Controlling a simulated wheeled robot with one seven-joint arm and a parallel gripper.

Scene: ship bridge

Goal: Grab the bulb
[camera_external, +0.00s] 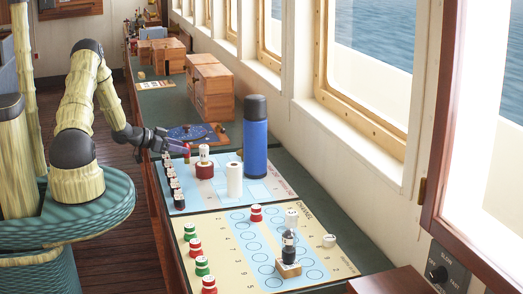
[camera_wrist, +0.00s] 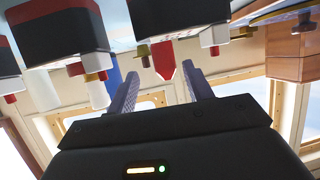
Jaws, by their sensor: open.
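I cannot pick out the bulb with certainty. Small white-topped pieces on the counter include a white piece on a red round base (camera_external: 205,168) and a white rounded piece (camera_external: 292,218) above a dark body on a wooden block. A red pointed piece (camera_wrist: 164,62) appears beyond the gap between the fingers. The wrist picture looks upside down.
Red and green pieces (camera_external: 202,266) stand on the cream board. Wooden boxes (camera_external: 212,92) stand farther back.

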